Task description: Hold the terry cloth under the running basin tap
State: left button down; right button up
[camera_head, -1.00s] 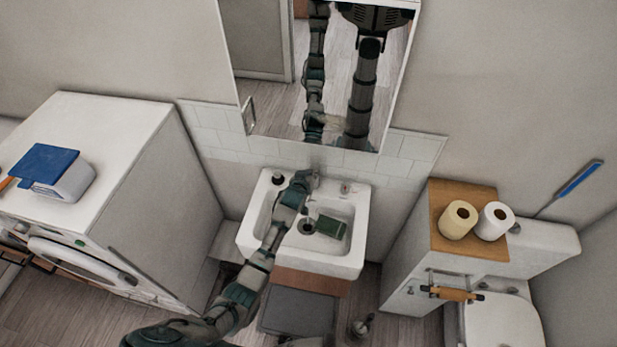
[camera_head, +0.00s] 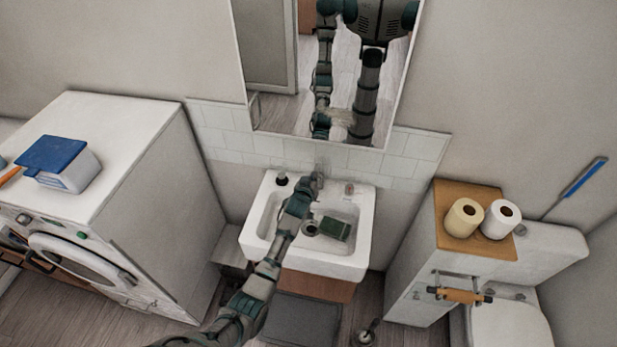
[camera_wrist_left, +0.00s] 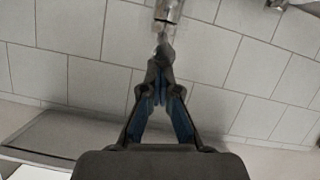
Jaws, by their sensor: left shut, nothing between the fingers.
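The terry cloth appears to be the small dark green piece (camera_head: 334,229) lying in the white basin (camera_head: 362,246), right of the drain. My left arm reaches over the basin from the front. My left gripper (camera_head: 315,183) is at the basin's back edge by the tap (camera_head: 320,170), away from the cloth. In the left wrist view the gripper (camera_wrist_left: 162,62) is shut and empty, its fingertips just below the metal tap (camera_wrist_left: 170,9). I cannot tell whether they touch it or whether water runs. My right gripper is not in view.
A dark soap item (camera_head: 281,179) stands on the basin's back left corner. A mirror (camera_head: 310,128) hangs above. A washing machine (camera_head: 140,150) with a blue-lidded box (camera_head: 68,180) is left. A cabinet (camera_head: 410,275) with two paper rolls (camera_head: 481,220) is right.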

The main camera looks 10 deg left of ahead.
pick_arm(q)
jog(key=s+a+r+p, duration=0.1)
jog(key=s+r, duration=0.6)
jog(key=s, duration=0.2)
jog(key=s+a+f+m+g, duration=0.1)
jog(key=s+f+g, duration=0.1)
jog(key=s+f, duration=0.45)
jog(key=s+a+f+g, duration=0.2)
jog(key=s+f, duration=0.2)
jog(key=s, duration=0.5)
jog(key=s+a+f+m+g, duration=0.1)
jog(key=s+f+g, duration=0.15)
jog(key=s, duration=0.95)
jog(key=s+a+f+m+g, duration=0.15)
jog(key=s+g, duration=0.25)
jog(key=s, duration=0.9)
notch_tip(320, 180, down, 31)
jog(key=s+b, duration=0.3)
jog(key=s+a+f+g+b, duration=0.1)
jog(key=s+a+f+g, duration=0.1)
jog(key=s+f, duration=1.4)
jog(key=shift+s+a+f+m+y+b, duration=0.25)
jog(key=shift+a+f+m+y+b, duration=0.15)
jog(key=shift+f, duration=0.1)
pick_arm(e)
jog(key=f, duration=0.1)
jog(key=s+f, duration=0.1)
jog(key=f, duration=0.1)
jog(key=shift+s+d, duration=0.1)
